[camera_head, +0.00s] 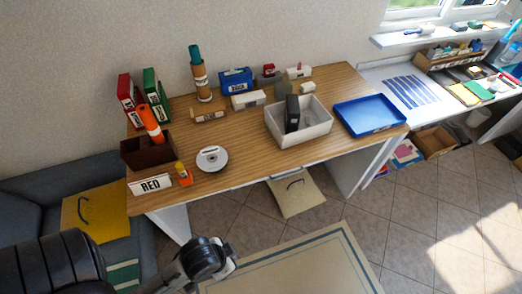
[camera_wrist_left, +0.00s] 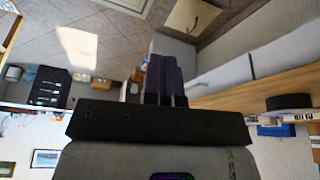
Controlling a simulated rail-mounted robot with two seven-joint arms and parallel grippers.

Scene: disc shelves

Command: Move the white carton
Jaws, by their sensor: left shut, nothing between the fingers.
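Several white box-like things stand on the wooden desk (camera_head: 222,140) in the head view. A long white carton (camera_head: 248,99) lies near the middle, and a smaller white one (camera_head: 299,72) stands at the back right. I cannot tell which is the named one. My left arm comes in at the bottom left, and its gripper (camera_head: 226,266) is in front of the desk, low and well apart from these boxes. In the left wrist view the dark fingers (camera_wrist_left: 164,78) are together and empty. My right gripper is not in view.
A white open bin (camera_head: 318,132) holds a black upright object (camera_head: 292,113). A blue tray (camera_head: 370,115) is to its right. The front middle of the desk is clear.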

